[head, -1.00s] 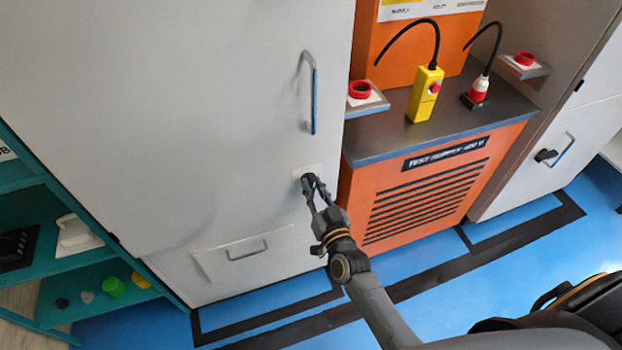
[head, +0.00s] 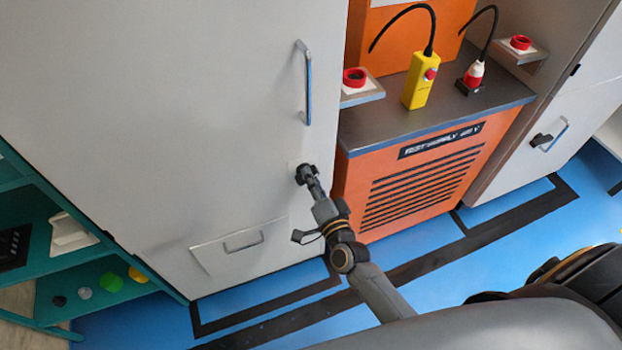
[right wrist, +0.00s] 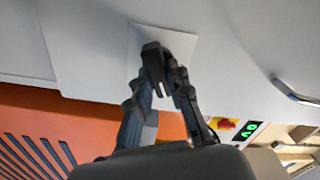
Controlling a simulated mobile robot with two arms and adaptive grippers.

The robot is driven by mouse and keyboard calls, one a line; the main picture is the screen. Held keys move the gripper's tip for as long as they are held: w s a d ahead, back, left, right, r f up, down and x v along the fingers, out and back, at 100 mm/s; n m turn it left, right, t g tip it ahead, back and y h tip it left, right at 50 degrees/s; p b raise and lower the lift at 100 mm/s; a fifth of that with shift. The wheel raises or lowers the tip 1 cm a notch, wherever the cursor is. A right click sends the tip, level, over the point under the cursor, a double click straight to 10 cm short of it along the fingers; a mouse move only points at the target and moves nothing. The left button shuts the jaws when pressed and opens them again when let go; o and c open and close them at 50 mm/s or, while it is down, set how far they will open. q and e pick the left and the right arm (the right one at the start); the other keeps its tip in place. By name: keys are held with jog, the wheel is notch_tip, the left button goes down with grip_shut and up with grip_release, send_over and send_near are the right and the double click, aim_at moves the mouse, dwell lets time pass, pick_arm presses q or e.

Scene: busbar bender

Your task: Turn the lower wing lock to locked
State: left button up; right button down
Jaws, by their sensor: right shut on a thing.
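The lower wing lock (head: 303,173) is a small black knob on a pale plate, low on the right edge of the large grey cabinet door (head: 200,110). My right gripper (head: 309,178) is at the lock and shut on it, with the arm coming up from below. In the right wrist view the black wing (right wrist: 154,62) lies between the fingertips of my right gripper (right wrist: 166,82), in front of the pale plate (right wrist: 178,45). The fingers partly hide the lock, and any markings on the plate cannot be read. My left gripper is in neither view.
A blue-faced handle (head: 308,85) stands out from the door above the lock. A drawer-like panel (head: 215,262) is below. The orange test supply cabinet (head: 420,175) is close on the right, carrying a yellow pendant (head: 418,88). Teal shelves (head: 30,230) stand at left.

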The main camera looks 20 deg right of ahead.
jog(key=m+b, duration=0.1)
jog(key=m, duration=0.4)
jog(key=shift+f, duration=0.15)
jog(key=shift+m, duration=0.3)
dwell(0.3)
jog(key=c, duration=1.2)
grip_release()
jog(key=shift+s, duration=0.15)
jog(key=s, duration=1.1)
jog(key=shift+s+d, duration=0.25)
jog(key=shift+s, duration=0.15)
